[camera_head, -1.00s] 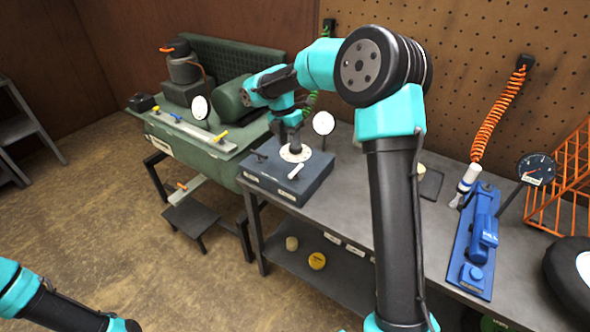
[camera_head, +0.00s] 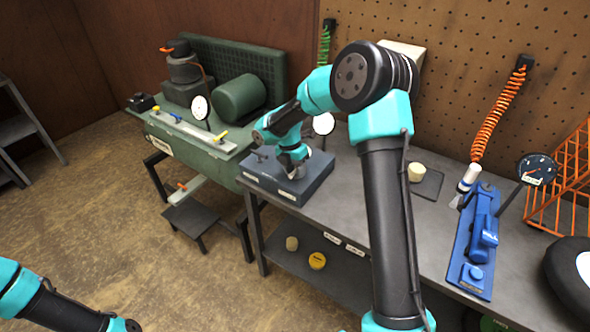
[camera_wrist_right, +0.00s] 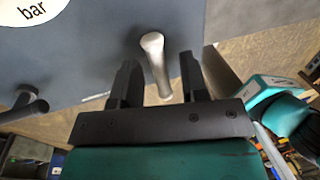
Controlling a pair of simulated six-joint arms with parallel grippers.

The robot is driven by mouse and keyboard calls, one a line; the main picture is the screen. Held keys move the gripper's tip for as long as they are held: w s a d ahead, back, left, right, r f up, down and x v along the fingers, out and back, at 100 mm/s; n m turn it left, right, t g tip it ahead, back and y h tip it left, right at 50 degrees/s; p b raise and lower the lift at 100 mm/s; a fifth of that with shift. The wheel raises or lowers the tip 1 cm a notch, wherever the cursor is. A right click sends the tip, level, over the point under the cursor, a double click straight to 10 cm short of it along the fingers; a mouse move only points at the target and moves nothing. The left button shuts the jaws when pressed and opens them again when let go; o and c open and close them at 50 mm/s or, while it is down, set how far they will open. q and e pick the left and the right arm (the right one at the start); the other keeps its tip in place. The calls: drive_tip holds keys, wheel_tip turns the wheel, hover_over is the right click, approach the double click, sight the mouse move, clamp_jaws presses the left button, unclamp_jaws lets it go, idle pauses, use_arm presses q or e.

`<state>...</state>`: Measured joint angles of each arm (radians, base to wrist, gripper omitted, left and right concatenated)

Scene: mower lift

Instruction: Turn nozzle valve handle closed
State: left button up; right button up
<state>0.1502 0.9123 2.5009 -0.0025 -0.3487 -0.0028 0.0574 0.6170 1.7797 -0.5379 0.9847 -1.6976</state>
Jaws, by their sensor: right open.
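A blue-grey valve box (camera_head: 312,184) sits on the left end of the workbench. A pale silver handle (camera_wrist_right: 156,60) sticks out from it in the right wrist view, and a dark handle (camera_wrist_right: 28,105) stands to its left. The dark handle also shows in the head view (camera_head: 260,157). I cannot read which one is the nozzle valve handle. My right gripper (camera_wrist_right: 160,78) is open, with its fingers on either side of the silver handle. In the head view my right gripper (camera_head: 292,168) hides that handle. My left arm shows at the lower left, its gripper out of frame.
A round gauge (camera_head: 323,124) stands behind the box. A green compressor (camera_head: 190,135) stands to the left. A blue tool base (camera_head: 470,265) and an orange rack (camera_head: 565,180) are at the right.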

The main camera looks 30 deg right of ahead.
clamp_jaws()
